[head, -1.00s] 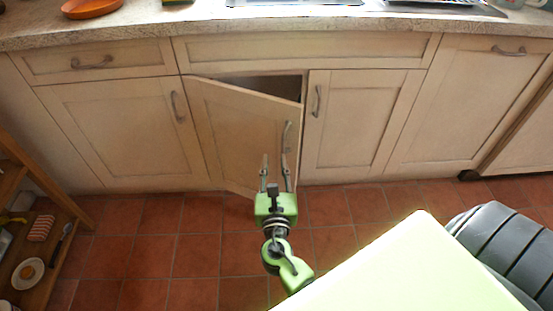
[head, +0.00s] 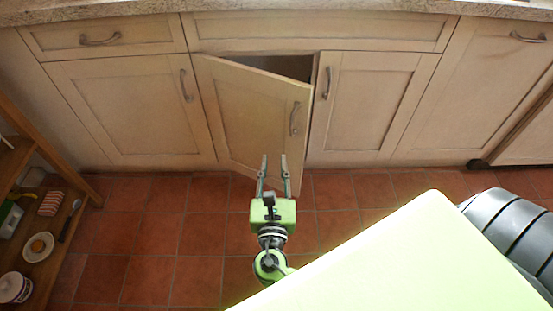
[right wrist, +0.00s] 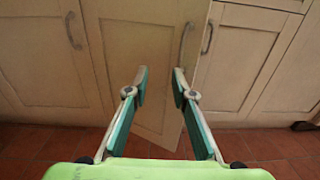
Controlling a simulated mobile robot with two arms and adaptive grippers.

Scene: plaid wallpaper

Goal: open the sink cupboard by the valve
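The sink cupboard door (head: 250,118) under the counter stands partly open, hinged on its left, with a dark gap above it. Its curved metal handle (head: 294,118) is near its right edge. The door also shows in the right wrist view (right wrist: 140,45), with the handle (right wrist: 186,44) beyond the fingers. My right gripper (head: 273,165) is open and empty in front of the door, below the handle and apart from it. Its two fingers show spread in the right wrist view (right wrist: 158,85). No valve can be made out. My left gripper is not in view.
A closed cupboard door (head: 358,105) is right of the open one, and another (head: 125,110) is left of it. A wooden shelf (head: 38,268) with small items stands at the left. Red tile floor (head: 150,235) is clear in front.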

